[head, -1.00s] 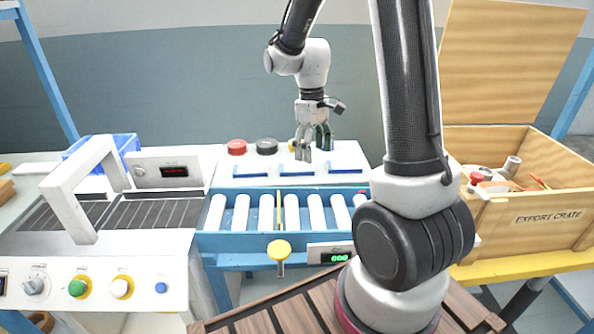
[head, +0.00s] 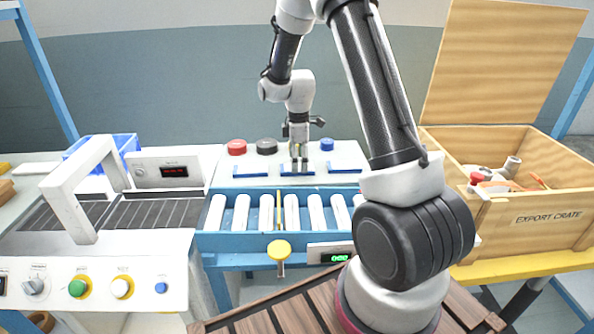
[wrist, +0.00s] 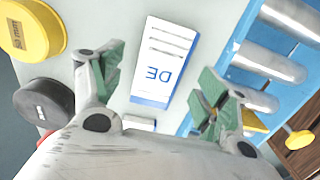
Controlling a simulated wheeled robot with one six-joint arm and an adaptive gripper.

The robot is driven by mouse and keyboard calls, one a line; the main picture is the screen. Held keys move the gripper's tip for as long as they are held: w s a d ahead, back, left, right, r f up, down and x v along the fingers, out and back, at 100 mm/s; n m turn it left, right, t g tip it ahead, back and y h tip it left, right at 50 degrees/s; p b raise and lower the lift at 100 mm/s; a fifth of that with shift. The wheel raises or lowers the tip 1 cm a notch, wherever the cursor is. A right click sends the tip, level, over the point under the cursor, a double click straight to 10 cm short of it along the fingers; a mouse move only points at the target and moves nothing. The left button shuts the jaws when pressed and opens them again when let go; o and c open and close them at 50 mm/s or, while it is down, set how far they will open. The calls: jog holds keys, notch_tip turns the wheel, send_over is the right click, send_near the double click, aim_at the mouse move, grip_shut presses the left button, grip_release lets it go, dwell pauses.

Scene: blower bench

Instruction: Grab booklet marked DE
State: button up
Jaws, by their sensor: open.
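The booklet marked DE (wrist: 165,55) is white with a blue band and blue letters. In the wrist view it lies flat on the pale bench top, between my two fingers in the picture. My gripper (wrist: 162,75) is open and empty, with green pads apart on both sides of the booklet. In the head view my gripper (head: 299,160) points down over the middle of three blue-edged places on the bench and partly hides it. The remaining height above the booklet is hard to tell.
A black puck (wrist: 45,103) and a yellow puck (wrist: 32,27) lie beside the booklet. Red (head: 236,147) and blue (head: 326,144) pucks stand further apart. A roller conveyor (head: 240,213) runs in front. An open export crate (head: 535,220) holds items at right.

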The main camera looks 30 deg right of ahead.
jog(key=shift+f, duration=0.95)
jog(key=c, duration=1.1)
